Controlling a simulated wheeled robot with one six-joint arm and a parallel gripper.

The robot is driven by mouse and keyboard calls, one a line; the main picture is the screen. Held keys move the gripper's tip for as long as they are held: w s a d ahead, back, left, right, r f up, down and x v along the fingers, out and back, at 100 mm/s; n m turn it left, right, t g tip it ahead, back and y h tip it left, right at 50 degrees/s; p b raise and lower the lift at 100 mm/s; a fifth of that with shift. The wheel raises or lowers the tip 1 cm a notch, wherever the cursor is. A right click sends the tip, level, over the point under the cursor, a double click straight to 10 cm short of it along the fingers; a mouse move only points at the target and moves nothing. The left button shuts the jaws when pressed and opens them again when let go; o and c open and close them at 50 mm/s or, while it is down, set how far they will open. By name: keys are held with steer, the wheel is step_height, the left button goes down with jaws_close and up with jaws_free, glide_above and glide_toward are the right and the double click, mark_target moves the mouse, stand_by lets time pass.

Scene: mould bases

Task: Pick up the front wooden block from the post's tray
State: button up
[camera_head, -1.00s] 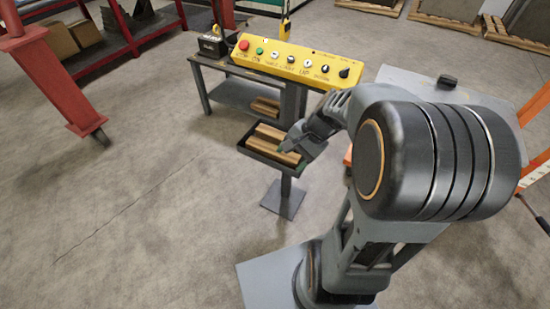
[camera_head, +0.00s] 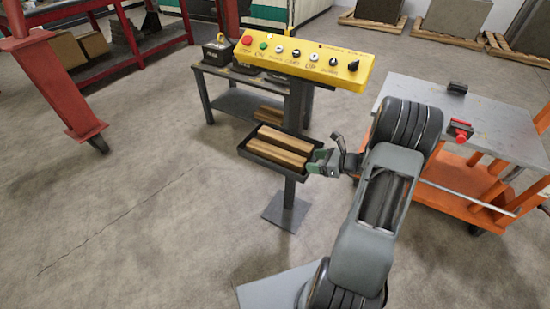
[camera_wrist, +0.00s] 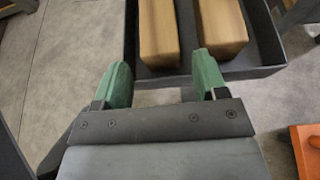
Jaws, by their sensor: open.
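The front wooden block (camera_head: 274,153) lies in the black tray (camera_head: 262,162) on the post, beside a second, rear wooden block (camera_head: 285,138). In the wrist view, the front block looks to be the left one (camera_wrist: 158,30), and the rear block (camera_wrist: 222,25) lies to its right. My gripper (camera_head: 315,161) is at the tray's right edge, open and empty. In the wrist view, its green fingers (camera_wrist: 163,72) appear to either side of the front block's near end. Its height over the block is hard to tell.
A yellow control panel (camera_head: 305,66) stands above and behind the tray. A dark bench (camera_head: 240,100) is behind the post. An orange cart with a grey top (camera_head: 490,115) stands to the right. Red racks are at the left; the left floor is clear.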

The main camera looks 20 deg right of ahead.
mark_target(297, 160)
steer(key=shift+b+x, duration=0.5)
steer(key=shift+x, duration=3.1)
steer(key=shift+s+a, duration=0.1)
steer(key=c, duration=0.9)
